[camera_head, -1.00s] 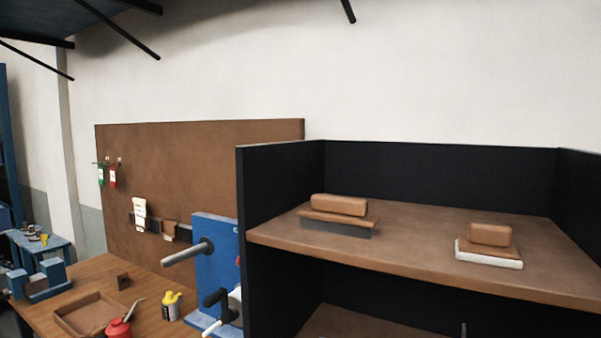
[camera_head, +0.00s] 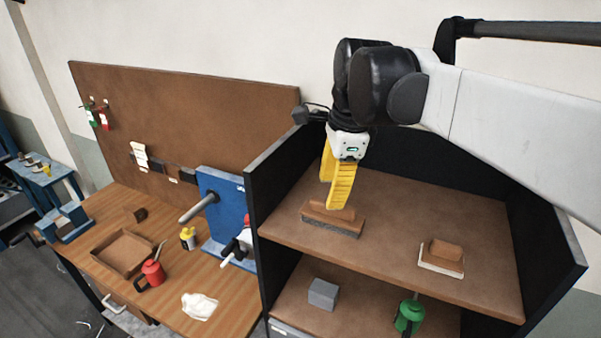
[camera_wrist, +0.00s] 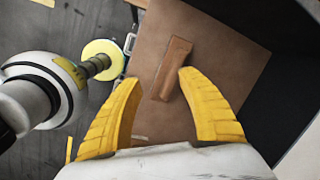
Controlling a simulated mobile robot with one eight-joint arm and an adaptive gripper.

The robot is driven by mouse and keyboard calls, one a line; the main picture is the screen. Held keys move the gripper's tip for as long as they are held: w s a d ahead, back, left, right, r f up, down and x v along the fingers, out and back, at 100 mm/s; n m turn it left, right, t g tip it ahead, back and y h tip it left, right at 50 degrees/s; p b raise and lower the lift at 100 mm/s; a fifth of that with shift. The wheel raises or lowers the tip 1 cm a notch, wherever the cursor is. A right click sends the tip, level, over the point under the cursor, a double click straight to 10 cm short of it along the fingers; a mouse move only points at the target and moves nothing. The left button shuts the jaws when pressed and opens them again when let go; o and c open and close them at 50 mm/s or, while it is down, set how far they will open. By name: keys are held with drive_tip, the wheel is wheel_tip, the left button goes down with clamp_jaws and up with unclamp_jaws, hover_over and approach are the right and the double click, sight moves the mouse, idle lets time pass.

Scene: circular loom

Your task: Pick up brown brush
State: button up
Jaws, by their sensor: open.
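Two brown brushes lie on the top shelf. The left brush (camera_head: 338,216) has a brown block handle over a dark grey base. The right brush (camera_head: 443,255) has a brown handle over a white base. My gripper (camera_head: 329,196) points down above the left brush, with its yellow fingers overlapping part of it in the head view. In the wrist view, a brown brush (camera_wrist: 171,68) shows between and beyond the open fingertips (camera_wrist: 157,78). The gripper is empty. The exact height gap above the brush cannot be told.
The brown top shelf (camera_head: 400,220) has dark walls at the left, back and right. A grey block (camera_head: 323,293) and a green can (camera_head: 409,316) stand on the shelf below. A workbench with a red can (camera_head: 152,273) and a blue machine (camera_head: 222,205) stands at left.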

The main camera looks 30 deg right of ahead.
drive_tip(key=d+m, duration=0.1)
drive_tip(key=m, duration=0.1)
drive_tip(key=w+d+r+m, duration=0.1)
drive_tip(key=m, duration=0.1)
drive_tip(key=d+r+m+g, duration=0.1)
drive_tip(key=d+m, duration=0.1)
drive_tip(key=shift+w+r+y, duration=0.1)
drive_tip(key=shift+w+y, duration=0.15)
drive_tip(key=shift+y, duration=0.05)
drive_tip(key=shift+f, duration=0.25)
hover_over(332, 214)
drive_tip(key=d, duration=0.2)
drive_tip(key=f, duration=0.4)
drive_tip(key=shift+a+f+p, duration=0.25)
drive_tip(key=shift+f+p, duration=0.1)
drive_tip(key=f, duration=0.3)
drive_tip(key=w+f+p, duration=0.1)
drive_tip(key=f, duration=0.1)
drive_tip(key=shift+a+f, duration=0.15)
drive_tip(key=shift+a, duration=0.2)
clamp_jaws()
